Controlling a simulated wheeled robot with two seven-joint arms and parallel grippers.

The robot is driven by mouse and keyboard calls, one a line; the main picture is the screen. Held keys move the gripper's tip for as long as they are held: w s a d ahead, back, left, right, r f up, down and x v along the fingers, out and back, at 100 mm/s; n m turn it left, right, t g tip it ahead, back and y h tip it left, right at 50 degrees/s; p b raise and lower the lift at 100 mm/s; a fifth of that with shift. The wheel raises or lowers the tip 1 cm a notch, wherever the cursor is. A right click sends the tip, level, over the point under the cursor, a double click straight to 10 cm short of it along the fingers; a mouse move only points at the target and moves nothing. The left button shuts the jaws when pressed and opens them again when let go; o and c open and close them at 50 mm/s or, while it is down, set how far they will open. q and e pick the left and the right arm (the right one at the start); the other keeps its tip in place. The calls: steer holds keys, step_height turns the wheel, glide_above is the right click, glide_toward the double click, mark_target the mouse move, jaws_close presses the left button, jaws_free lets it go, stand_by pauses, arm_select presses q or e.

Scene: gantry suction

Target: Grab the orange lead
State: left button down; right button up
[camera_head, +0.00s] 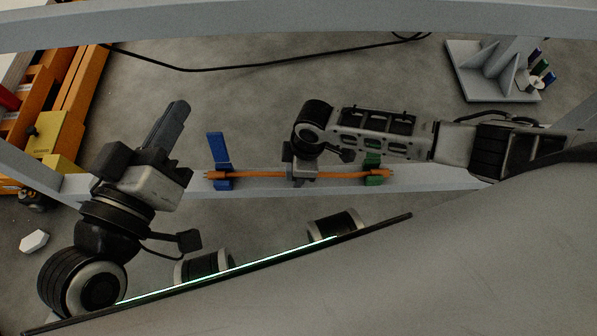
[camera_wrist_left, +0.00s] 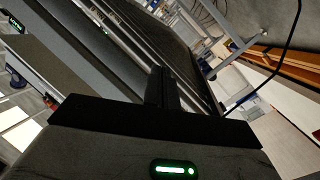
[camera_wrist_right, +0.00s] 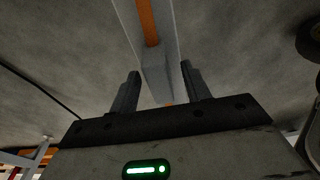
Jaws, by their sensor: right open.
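The orange lead (camera_head: 258,175) lies along a grey beam, running between a blue bracket (camera_head: 219,160) and a green bracket (camera_head: 374,169). It also shows in the right wrist view (camera_wrist_right: 147,22), with a grey block (camera_wrist_right: 158,75) covering part of it. My right gripper (camera_head: 302,172) is over the middle of the lead. In the right wrist view its fingers (camera_wrist_right: 157,88) are open, apart on both sides of the block and beam line. I cannot tell how close they are to the lead. My left gripper (camera_head: 172,125) is raised left of the blue bracket. Its fingers (camera_wrist_left: 161,88) are together and empty.
The grey beam (camera_head: 440,176) runs across the scene. A grey stand (camera_head: 487,80) with small coloured pieces is at the upper right. Orange and yellow equipment (camera_head: 62,110) is at the left. A black cable (camera_head: 250,66) lies on the floor.

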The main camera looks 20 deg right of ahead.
jaws_close()
steer(key=shift+r, duration=0.1)
